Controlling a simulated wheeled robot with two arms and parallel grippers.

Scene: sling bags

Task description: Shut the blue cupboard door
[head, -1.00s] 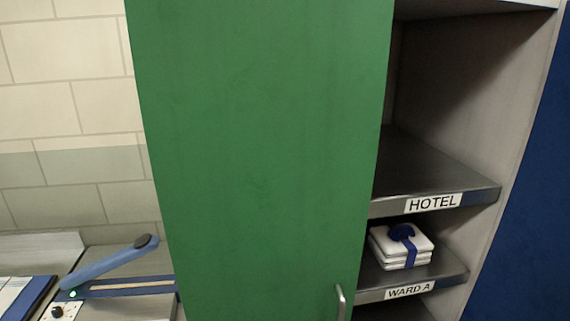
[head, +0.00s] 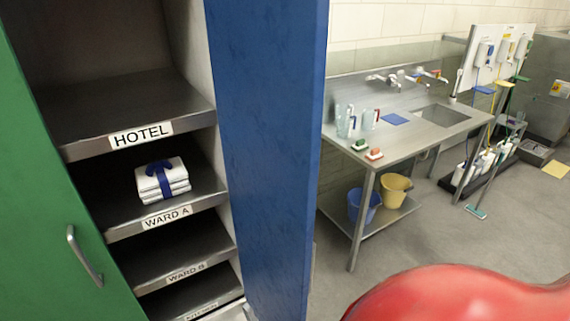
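The blue cupboard door (head: 268,150) stands open at the right side of the cupboard, seen nearly edge-on. A green door (head: 35,200) with a metal handle (head: 84,256) is at the left. Between them the shelves are exposed, with labels HOTEL (head: 140,135), WARD A (head: 167,217) and WARD B (head: 187,272). A folded white stack (head: 162,180) tied with a blue ribbon lies on the WARD A shelf. Neither of my grippers is in view.
A steel sink table (head: 400,130) stands to the right of the blue door, with jugs on top and blue and yellow buckets below. Mops and bottles stand farther right. A large red rounded shape (head: 460,295) fills the bottom right. Grey floor (head: 410,245) is open between.

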